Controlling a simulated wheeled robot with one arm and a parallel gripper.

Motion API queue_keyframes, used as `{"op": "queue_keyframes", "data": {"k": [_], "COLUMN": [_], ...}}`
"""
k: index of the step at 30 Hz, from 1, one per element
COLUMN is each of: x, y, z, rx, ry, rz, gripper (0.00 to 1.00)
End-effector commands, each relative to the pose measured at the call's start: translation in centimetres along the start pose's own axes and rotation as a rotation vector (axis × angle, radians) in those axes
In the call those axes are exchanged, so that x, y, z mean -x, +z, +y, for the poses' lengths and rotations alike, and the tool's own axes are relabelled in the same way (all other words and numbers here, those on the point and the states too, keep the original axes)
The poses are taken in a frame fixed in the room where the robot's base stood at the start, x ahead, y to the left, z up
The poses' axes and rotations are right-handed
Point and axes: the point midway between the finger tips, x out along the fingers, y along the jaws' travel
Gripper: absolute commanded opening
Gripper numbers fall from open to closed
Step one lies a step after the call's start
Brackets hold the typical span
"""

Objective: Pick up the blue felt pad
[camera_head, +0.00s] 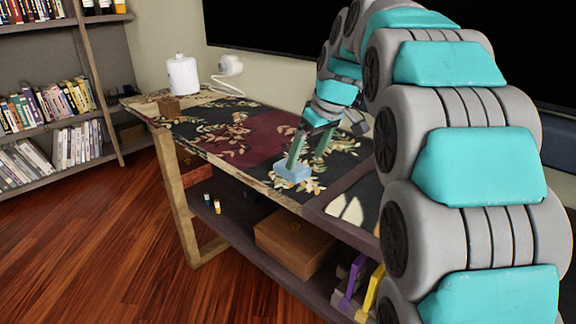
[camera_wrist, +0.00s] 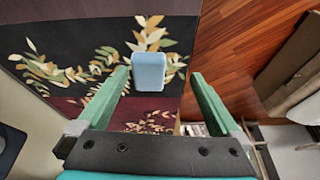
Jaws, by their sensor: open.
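The blue felt pad (camera_head: 293,171) is a small light blue block lying on the patterned cloth near the table's front edge. In the wrist view the blue felt pad (camera_wrist: 149,70) lies beyond the fingertips, between their lines but nearer the left finger. My gripper (camera_head: 307,158) points down just above and behind the pad. In the wrist view my gripper (camera_wrist: 161,72) shows two green fingers spread wide with nothing between them. Whether a fingertip touches the pad cannot be told.
The table (camera_head: 185,200) has a lower shelf with a brown box (camera_head: 293,245) and small items. A bookshelf (camera_head: 88,60) stands left. The cloth around the pad is clear.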

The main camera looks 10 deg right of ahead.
Motion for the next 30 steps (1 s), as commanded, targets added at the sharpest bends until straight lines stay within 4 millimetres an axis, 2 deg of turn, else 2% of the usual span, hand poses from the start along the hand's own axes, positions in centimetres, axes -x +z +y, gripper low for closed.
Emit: {"op": "queue_keyframes", "data": {"k": [3, 6, 17, 25, 30], "x": [-0.1, -0.3, -3.2, -7.0, -7.6], "y": [-1.3, -1.8, -2.1, -2.4, -2.5], "z": [1.2, 1.5, 1.5, 1.4, 1.4], "rx": [0.035, 0.049, 0.049, 0.048, 0.049], "ry": [0.005, 0.006, 0.007, 0.007, 0.008], "rz": [0.022, 0.03, 0.031, 0.031, 0.033], "gripper": [1.0, 1.0, 1.0, 1.0, 1.0]}}
